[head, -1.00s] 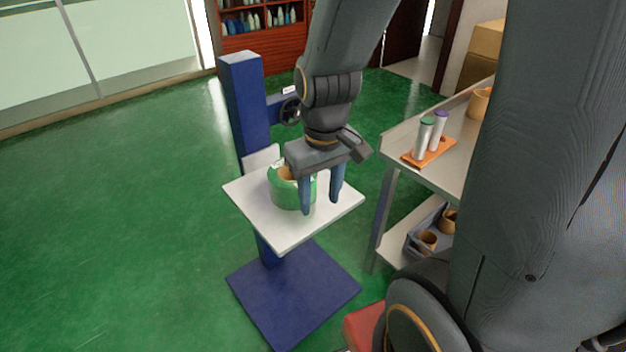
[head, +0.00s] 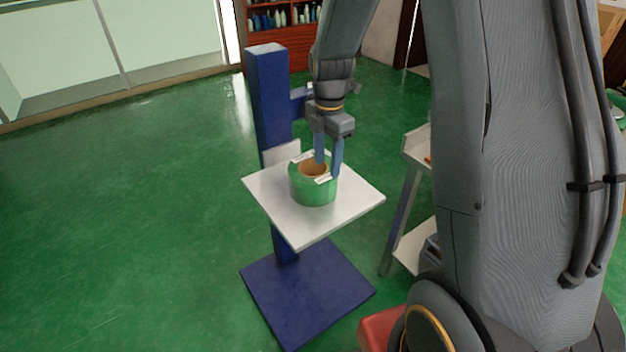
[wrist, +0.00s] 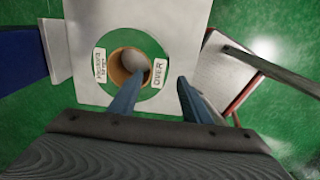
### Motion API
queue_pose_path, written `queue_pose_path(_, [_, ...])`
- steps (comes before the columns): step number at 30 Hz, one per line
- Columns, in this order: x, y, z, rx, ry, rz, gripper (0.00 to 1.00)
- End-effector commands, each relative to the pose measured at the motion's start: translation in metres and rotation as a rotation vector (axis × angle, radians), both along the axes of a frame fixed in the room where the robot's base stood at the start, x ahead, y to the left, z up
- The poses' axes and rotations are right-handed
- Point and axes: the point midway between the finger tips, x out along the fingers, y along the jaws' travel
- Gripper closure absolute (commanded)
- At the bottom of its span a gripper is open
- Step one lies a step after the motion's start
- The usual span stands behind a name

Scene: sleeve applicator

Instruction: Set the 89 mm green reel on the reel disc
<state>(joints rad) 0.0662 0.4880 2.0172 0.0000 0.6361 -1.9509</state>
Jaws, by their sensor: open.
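The green reel (head: 313,188) lies flat on a white square platform (head: 290,222) on a blue stand. My gripper (head: 328,170) is open and low over the reel's right side. In the wrist view, my left finger (wrist: 128,92) reaches over the core hole and my right finger (wrist: 194,98) is outside the reel's right edge. I cannot tell how deep the fingertips sit. I cannot make out a separate reel disc.
The blue column (head: 270,95) rises behind the platform, and a blue base (head: 305,290) is on the floor. A grey bench (head: 415,150) stands to the right, partly hidden by my arm. Green floor to the left is clear. A red shelf (head: 285,40) is at the back.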

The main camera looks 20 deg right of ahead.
Motion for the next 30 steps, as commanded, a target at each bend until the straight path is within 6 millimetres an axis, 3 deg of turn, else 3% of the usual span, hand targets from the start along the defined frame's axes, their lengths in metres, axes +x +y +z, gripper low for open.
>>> queue_pose_path(19, [0.001, 0.006, -0.067, 0.0, 0.003, 0.001, 0.56])
queue_pose_path(29, [0.002, 0.006, -0.073, 0.0, 0.0, 0.0, 0.56])
queue_pose_path(30, [0.002, 0.006, -0.073, 0.0, 0.0, 0.0, 0.61])
